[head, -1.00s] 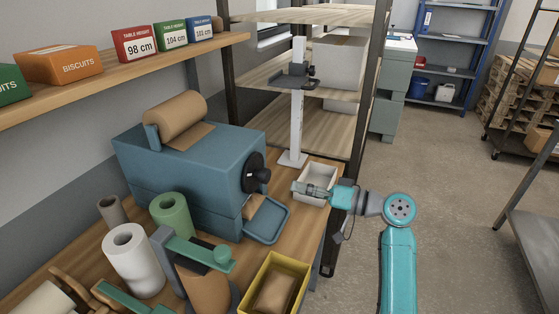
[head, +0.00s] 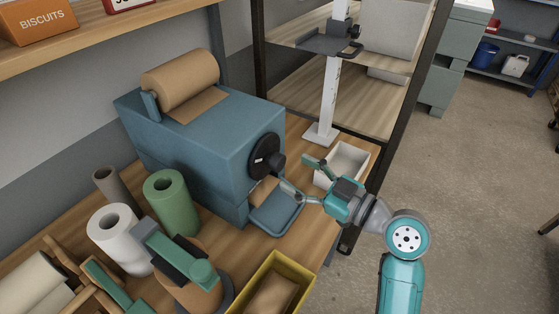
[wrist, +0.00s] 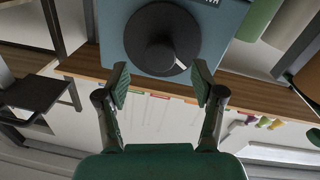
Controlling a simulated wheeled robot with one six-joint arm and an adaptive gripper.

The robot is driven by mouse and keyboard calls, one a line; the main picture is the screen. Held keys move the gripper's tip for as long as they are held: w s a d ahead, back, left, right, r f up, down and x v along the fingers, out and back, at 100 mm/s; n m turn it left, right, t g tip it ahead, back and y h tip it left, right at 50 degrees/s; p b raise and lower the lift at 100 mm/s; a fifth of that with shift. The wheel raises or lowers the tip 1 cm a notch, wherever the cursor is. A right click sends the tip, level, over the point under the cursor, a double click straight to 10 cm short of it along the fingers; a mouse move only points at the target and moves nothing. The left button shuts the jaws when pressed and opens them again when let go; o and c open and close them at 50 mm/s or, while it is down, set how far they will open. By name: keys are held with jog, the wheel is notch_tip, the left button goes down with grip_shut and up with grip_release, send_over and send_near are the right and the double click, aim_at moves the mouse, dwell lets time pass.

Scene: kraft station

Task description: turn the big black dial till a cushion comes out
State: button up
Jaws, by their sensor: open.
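The big black dial (head: 265,157) is a round disc with a raised knob on the right end face of the blue machine (head: 205,130). In the wrist view the dial (wrist: 145,30) is straight ahead, with a pale mark on its knob. My gripper (head: 297,177) is open and empty, in front of the dial and a little apart from it. In the wrist view its fingertips (wrist: 160,77) are spread at the lower edge of the dial. A roll of brown paper (head: 180,82) lies on top of the machine. A blue tray (head: 277,215) sits below the dial, with a bit of brown paper above it.
A white bin (head: 350,160) stands behind my gripper. A grey post stand (head: 328,100) rises at the back. A yellow box (head: 265,285), a green roll (head: 170,205), a white roll (head: 115,245) and a tape dispenser (head: 190,275) crowd the front of the wooden bench.

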aim_at(282, 166)
jog(key=x, duration=0.5)
jog(key=shift+w+a, duration=0.25)
jog(key=c, duration=1.2)
